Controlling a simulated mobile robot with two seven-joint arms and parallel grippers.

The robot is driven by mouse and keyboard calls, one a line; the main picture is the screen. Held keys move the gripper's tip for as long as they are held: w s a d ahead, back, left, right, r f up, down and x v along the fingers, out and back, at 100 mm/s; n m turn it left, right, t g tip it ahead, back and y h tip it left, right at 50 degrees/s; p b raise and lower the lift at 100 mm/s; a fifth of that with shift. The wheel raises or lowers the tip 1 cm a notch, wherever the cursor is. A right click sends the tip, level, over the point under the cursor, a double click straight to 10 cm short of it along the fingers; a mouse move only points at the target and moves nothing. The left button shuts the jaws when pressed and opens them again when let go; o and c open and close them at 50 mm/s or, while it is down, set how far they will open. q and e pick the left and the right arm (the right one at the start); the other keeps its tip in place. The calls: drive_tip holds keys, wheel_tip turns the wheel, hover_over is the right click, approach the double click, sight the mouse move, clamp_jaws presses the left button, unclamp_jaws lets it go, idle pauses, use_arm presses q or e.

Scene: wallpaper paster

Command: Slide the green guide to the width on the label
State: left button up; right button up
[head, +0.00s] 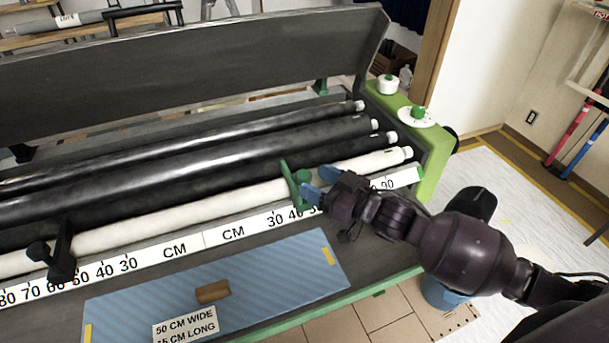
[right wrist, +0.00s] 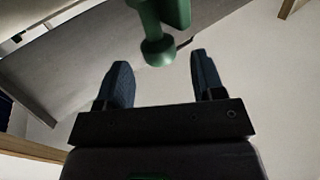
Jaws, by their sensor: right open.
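The green guide (head: 297,187) sits on the white roller near the 40 to 50 marks at the right part of the scale (head: 232,231). My right gripper (head: 314,187) is at the guide's right side, its blue fingertips close to it. In the right wrist view the guide's round green knob (right wrist: 158,50) shows ahead of the two open, empty fingers (right wrist: 162,82). I cannot tell whether a finger touches it. The label (head: 186,327) reads "50 CM WIDE" and a second line ending in "5 CM LONG", partly cut off. My left gripper is not in view.
A black guide (head: 60,252) sits on the left of the white roller. A blue striped sheet (head: 275,272) with a brown block (head: 212,292) lies in front of the scale. Black rollers (head: 200,160) lie behind.

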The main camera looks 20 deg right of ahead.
sight(310, 179)
drive_tip(key=shift+x, duration=1.8)
